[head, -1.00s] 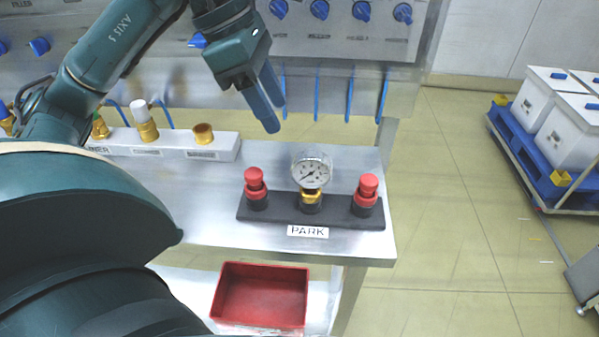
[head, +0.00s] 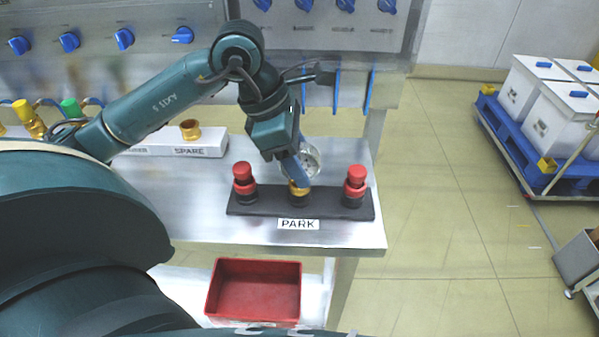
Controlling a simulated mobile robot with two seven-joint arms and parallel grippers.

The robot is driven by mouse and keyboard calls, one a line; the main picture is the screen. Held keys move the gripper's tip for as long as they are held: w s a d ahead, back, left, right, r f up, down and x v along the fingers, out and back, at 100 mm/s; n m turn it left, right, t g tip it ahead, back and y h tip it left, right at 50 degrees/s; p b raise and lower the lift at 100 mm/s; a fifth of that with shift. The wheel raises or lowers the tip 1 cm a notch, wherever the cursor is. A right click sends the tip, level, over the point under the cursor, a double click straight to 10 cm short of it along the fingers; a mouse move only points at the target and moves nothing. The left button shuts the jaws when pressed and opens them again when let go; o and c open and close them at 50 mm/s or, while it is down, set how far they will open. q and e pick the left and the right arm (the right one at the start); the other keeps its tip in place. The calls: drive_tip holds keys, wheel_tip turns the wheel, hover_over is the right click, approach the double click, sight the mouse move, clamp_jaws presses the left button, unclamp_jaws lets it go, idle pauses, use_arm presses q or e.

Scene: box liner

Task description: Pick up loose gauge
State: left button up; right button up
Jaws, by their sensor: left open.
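The gauge (head: 314,160) has a round white dial and a brass base, and stands upright in the middle of the black block (head: 273,207) labelled PARK. A red-capped plug (head: 244,181) stands to its left and another red-capped plug (head: 355,183) to its right on the same block. My left gripper (head: 298,180) points down at the gauge, with its blue fingers in front of the dial's left part and just above the brass base. It is open; whether it touches the gauge I cannot tell. My right gripper is not in view.
A white block labelled SPARE (head: 203,145) holds a brass fitting (head: 190,129) on the steel bench (head: 180,225). A red bin (head: 254,292) sits below the bench front. A panel with blue knobs (head: 182,35) stands behind. A blue cart (head: 510,130) with white boxes is at the far right.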

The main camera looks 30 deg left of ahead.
use_arm(q)
drive_tip(key=shift+c, duration=0.3)
clamp_jaws()
idle(0.5)
